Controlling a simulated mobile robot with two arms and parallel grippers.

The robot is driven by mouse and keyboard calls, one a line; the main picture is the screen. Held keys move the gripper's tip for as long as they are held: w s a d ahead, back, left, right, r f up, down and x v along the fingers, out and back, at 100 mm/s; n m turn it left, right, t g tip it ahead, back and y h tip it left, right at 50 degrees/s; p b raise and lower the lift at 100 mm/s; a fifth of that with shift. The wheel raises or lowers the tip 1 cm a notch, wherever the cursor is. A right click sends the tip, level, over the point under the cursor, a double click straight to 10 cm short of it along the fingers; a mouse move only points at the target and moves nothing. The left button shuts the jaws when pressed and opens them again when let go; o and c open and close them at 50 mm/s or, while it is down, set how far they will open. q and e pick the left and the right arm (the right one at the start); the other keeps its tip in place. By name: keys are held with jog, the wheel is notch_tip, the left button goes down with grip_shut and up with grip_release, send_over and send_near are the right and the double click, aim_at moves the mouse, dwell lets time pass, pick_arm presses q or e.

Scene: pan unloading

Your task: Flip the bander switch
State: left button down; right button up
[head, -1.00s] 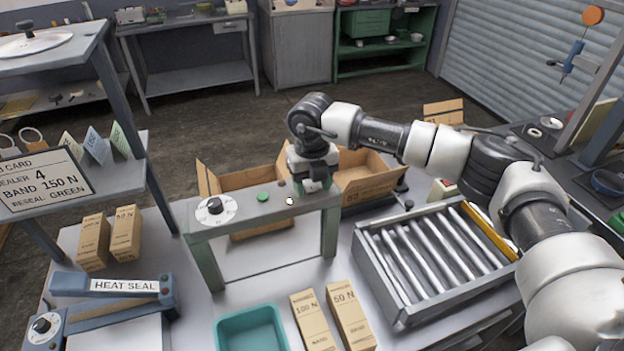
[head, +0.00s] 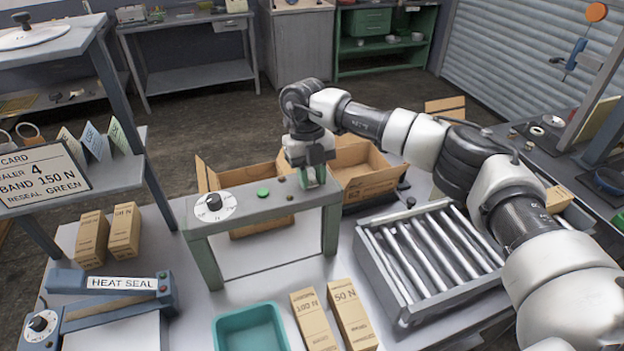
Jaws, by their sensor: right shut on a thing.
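The bander is a grey-green arch (head: 255,207) on the table, with a white dial (head: 215,204) at its left end and a green button (head: 263,193) on top. A small dark round part (head: 281,180) sits right of the button. My right gripper (head: 311,179) points down at the right end of the arch's top. It is shut on the bander switch there. The gripper's body hides most of the switch, so I cannot tell its position. My left gripper is out of view.
Open cardboard boxes (head: 365,178) stand behind the arch. A roller conveyor (head: 392,302) is to its right. A teal tray (head: 249,311) and cartons (head: 349,312) stand in front. A heat sealer (head: 118,283) and a card reading "BAND 150 N" (head: 42,176) are at left.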

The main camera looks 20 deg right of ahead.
jog(key=shift+r, duration=0.1)
jog(key=o, duration=0.9)
jog(key=shift+w+r, duration=0.1)
jog(key=shift+r, duration=0.05)
jog(key=b+v, duration=0.4)
jog(key=v, duration=0.6)
jog(key=shift+r, duration=0.2)
